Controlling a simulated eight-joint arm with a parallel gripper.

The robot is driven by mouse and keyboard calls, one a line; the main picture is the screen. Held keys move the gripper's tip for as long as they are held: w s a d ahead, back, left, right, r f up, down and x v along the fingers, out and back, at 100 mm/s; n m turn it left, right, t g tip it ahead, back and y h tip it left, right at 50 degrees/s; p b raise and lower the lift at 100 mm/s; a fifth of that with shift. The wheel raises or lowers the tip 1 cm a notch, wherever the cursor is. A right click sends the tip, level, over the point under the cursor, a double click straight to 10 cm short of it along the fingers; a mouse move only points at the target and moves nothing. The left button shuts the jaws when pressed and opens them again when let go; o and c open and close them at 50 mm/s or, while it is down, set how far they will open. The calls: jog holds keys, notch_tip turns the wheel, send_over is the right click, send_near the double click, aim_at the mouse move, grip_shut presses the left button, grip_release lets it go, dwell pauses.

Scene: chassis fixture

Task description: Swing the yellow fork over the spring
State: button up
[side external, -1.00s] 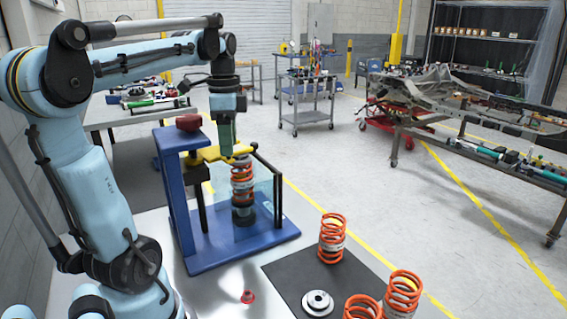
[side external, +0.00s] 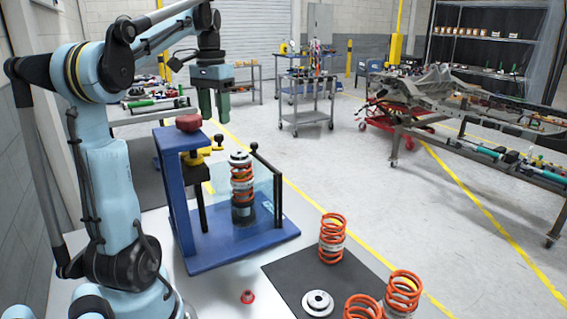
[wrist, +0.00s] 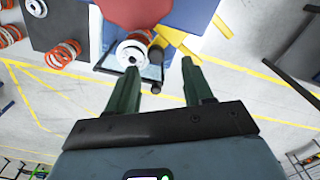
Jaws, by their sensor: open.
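The yellow fork (side external: 203,153) is on the blue press, below the red knob, and looks foreshortened, with a black knob near its end. In the wrist view the fork (wrist: 176,38) lies beside the spring's pale top, not across it. The orange spring (side external: 242,178) stands upright in the press, its grey top cap uncovered; it also shows in the wrist view (wrist: 137,37). My gripper (side external: 213,117) is open and empty, above and apart from the fork and spring. Its green fingers also show in the wrist view (wrist: 159,67).
The blue press (side external: 215,250) has a red knob (side external: 188,123) and a clear guard panel with a black-knobbed bar (side external: 266,170) beside the spring. Loose springs (side external: 332,238) and a grey disc (side external: 317,302) are on or near the black mat. A small red part (side external: 248,297) lies in front.

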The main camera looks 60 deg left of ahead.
notch_tip(320, 180, up, 7)
jog(key=w+d+f+m+t+y, duration=0.1)
jog(key=w+d+f+t, duration=0.1)
jog(key=w+d+f, duration=0.35)
jog(key=w+d+f+m+t, duration=0.1)
jog(key=w+d+f+m, duration=0.15)
jog(key=d, duration=0.55)
jog(key=s+d+f+m+t+h, duration=0.1)
jog(key=s+d+f+m+t, duration=0.1)
jog(key=d+f, duration=1.2)
jog(key=shift+s+d+t, duration=0.5)
jog(key=shift+d+t, duration=0.2)
jog(key=shift+t, duration=0.3)
